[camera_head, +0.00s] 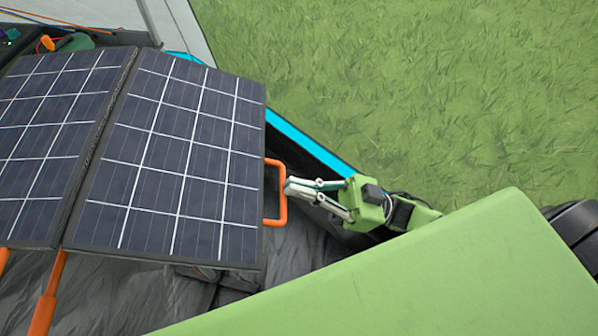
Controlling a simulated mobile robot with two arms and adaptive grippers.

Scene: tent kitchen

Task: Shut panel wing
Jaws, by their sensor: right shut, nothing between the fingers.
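A folding solar panel lies opened, with a right wing (175,160) and a left wing (45,140) joined along a dark seam. Both wings show dark cells with white lines. An orange handle (283,195) sticks out from the right wing's right edge. My right gripper (288,189) is shut with nothing between its fingers, its tips right at the handle. I cannot tell whether the tips touch the handle. The far left of the panel is cut off by the frame. My left gripper is not in view.
Orange legs (48,295) show below the panel. Grey tent fabric (130,300) lies under it, with a blue tent edge (310,145) behind. Small items, including an orange one (46,43), lie at the upper left. Open grass (430,90) fills the upper right.

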